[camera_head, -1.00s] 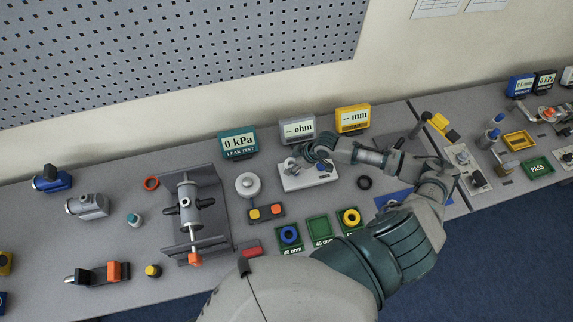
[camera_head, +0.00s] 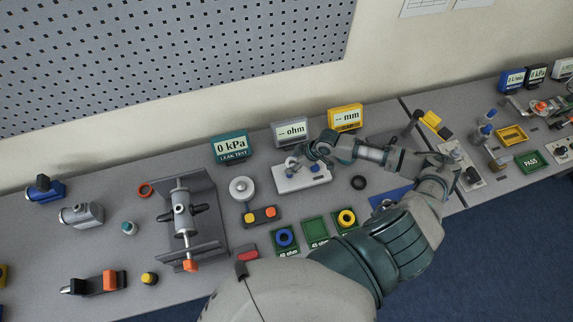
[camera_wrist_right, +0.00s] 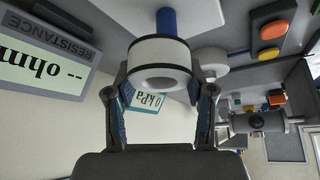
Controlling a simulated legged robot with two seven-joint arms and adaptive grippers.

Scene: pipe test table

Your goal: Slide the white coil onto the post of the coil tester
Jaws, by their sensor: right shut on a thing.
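The white coil (camera_wrist_right: 145,54) is a thick ring with dark edge bands. My right gripper (camera_wrist_right: 159,80) is shut on it, one finger on each side. In the head view my right gripper (camera_head: 301,158) is over the left part of the white coil tester (camera_head: 308,182). The tester's blue post (camera_wrist_right: 167,20) shows in the wrist view, in line with the coil and running to its far side. The coil's hole faces the camera, and I cannot tell whether the post's tip is inside it. My left gripper is not in view.
The ohm display (camera_head: 290,131) stands behind the tester, between the kPa display (camera_head: 231,147) and the yellow mm display (camera_head: 345,118). Green trays (camera_head: 315,229) lie in front, two holding rings. A black ring (camera_head: 358,183) lies to the right.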

